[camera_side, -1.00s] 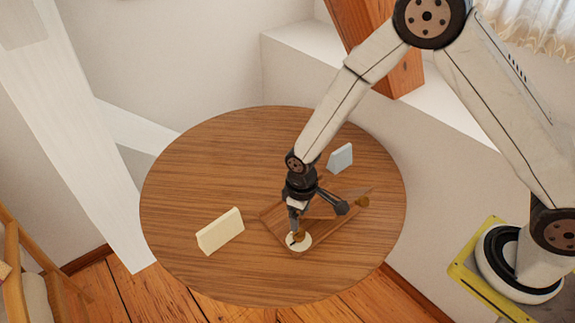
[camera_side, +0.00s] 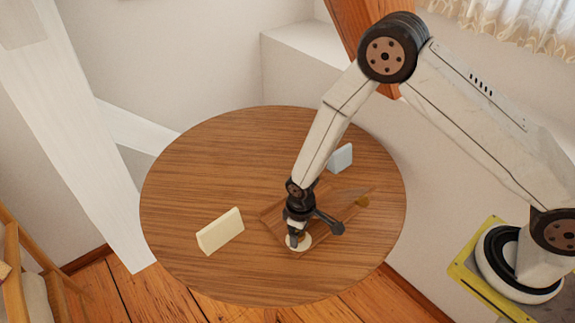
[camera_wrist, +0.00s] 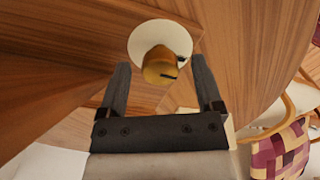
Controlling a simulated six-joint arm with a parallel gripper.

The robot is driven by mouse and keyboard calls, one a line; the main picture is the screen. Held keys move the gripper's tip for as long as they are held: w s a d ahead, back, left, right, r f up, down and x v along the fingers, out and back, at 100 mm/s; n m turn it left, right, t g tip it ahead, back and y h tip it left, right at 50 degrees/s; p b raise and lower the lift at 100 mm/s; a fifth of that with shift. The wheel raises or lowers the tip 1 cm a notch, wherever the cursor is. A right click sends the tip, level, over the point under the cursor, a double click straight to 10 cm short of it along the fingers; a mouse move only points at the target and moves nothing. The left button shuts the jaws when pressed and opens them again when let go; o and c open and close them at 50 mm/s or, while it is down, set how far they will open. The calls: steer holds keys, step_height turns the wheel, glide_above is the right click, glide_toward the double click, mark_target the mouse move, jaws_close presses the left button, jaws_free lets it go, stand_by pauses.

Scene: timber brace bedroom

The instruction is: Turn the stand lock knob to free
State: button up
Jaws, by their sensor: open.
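The lock knob (camera_wrist: 159,66) is a rounded brass piece with a dark mark on its right side. It sits on a round white plate (camera_wrist: 172,32) at the near corner of the wooden stand (camera_side: 273,218). The white plate also shows in the side view (camera_side: 305,243). My gripper (camera_wrist: 160,66) is open. In the wrist view its two dark fingers stand on either side of the knob, with a gap on both sides. In the side view my gripper (camera_side: 296,240) hides the knob. I cannot read any marking on the plate.
The stand lies on a round wooden table (camera_side: 190,180). A second small brass piece (camera_side: 362,201) is at the stand's right end. A cream block (camera_side: 220,231) stands to the left and a pale blue block (camera_side: 341,158) behind.

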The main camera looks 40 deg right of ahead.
jaws_close()
steer(key=shift+m, duration=0.4)
steer(key=m, duration=0.8)
steer(key=shift+a, duration=0.1)
steer(key=m, duration=0.9)
stand_by(0.5)
